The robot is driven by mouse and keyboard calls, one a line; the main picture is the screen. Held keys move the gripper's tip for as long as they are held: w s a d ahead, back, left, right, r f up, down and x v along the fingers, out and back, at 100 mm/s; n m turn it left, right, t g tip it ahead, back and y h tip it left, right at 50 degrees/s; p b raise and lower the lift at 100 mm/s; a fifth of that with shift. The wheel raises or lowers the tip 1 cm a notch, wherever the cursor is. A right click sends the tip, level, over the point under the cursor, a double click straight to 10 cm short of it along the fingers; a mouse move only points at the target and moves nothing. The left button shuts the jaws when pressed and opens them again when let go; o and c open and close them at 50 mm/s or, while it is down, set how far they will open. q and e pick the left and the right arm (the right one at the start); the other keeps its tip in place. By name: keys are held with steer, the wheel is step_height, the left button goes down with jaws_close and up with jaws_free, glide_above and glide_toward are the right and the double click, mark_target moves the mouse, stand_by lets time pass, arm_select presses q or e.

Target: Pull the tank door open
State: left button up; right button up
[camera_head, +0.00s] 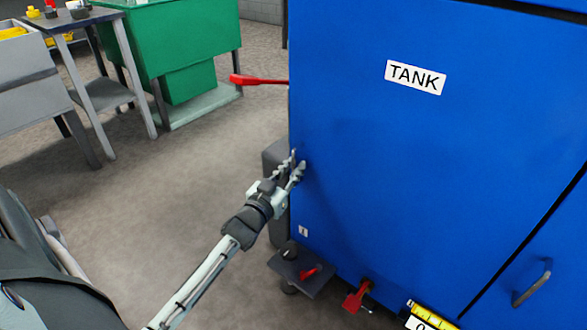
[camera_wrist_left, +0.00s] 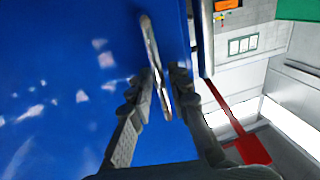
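The tank door (camera_head: 390,170) is a large blue panel with a white TANK label (camera_head: 415,77). I see no clear gap at its left edge in the head view. In the left wrist view, the slim metal door handle (camera_wrist_left: 154,55) runs between the two fingers of my left gripper (camera_wrist_left: 163,80). The fingers partly hide the handle in the head view. My right gripper is out of view.
A red lever (camera_head: 258,80) sticks out left of the tank. A green cabinet (camera_head: 185,45) and grey table (camera_head: 60,17) stand behind. Floor to the left is free.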

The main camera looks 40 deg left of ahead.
arm_select(q)
steer(key=shift+w, duration=0.1)
jaws_close()
stand_by(0.5)
